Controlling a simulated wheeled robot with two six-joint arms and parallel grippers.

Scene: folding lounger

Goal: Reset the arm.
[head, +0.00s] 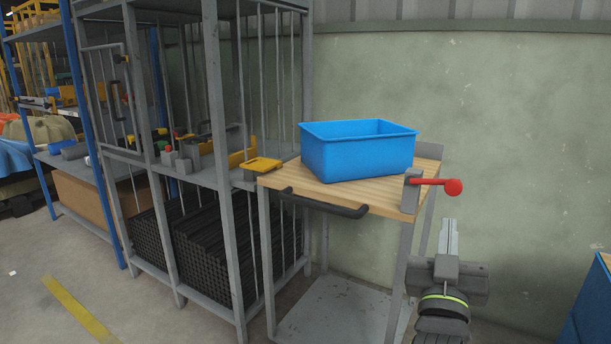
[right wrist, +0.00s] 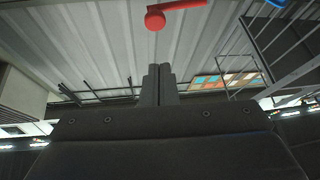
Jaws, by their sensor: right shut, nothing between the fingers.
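My right gripper (head: 449,226) is in the lower right of the head view, pointing up, in front of the right end of a wood-topped trolley. It also shows in the right wrist view (right wrist: 158,70), with its two dark fingers together and nothing between them. A red lever with a round knob (head: 453,187) sticks out to the right from a grey bracket at the trolley's right corner. The knob (right wrist: 155,20) shows at the top of the right wrist view, beyond the fingertips and apart from them. My left gripper is in neither view.
A blue bin (head: 357,158) stands on the trolley's wooden top (head: 300,180), which has a dark handle (head: 322,205) along its front. A grey metal rack (head: 228,190) stands at the left. A blue object (head: 590,305) is at the lower right edge.

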